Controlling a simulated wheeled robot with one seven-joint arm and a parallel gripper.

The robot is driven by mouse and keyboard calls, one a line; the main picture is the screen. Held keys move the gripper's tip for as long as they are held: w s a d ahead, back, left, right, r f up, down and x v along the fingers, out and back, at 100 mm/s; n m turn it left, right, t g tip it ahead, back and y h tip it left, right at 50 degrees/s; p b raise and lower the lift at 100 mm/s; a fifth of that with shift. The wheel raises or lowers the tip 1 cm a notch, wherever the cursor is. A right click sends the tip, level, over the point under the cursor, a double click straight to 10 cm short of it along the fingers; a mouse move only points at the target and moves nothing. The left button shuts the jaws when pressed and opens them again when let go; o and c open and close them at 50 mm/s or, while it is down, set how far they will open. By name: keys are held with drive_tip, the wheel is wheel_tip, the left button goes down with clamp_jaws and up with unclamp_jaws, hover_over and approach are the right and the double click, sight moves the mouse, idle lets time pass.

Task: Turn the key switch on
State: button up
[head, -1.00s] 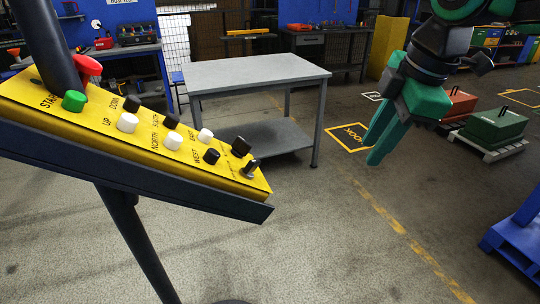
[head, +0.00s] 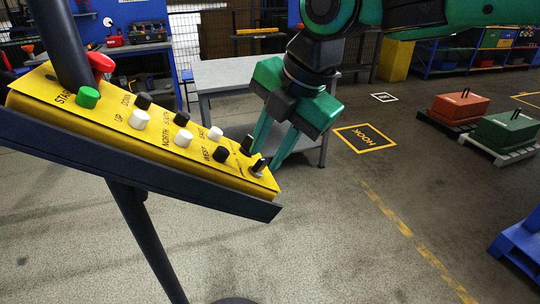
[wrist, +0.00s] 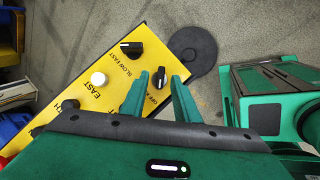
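The yellow control panel (head: 150,145) slopes at the left in the head view. The key switch (head: 259,168), a small dark switch with a metallic look, is at the panel's near right end. In the wrist view the key switch (wrist: 161,77) shows beside an "OFF" label, between my fingertips in the picture. My gripper (head: 264,160) is open, pointing down at that end of the panel. Its fingers (wrist: 160,76) are apart, one to each side of the switch. I cannot tell whether either touches it. Its exact turn angle is unclear.
A black "SLOW FAST" knob (wrist: 131,48) sits close to the key switch. A white EAST button (wrist: 98,79) and other buttons line the panel. A red mushroom button (head: 101,62) and a green button (head: 88,97) are at the far end. A grey table (head: 215,75) stands behind.

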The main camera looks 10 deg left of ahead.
drive_tip(key=shift+x, duration=1.2)
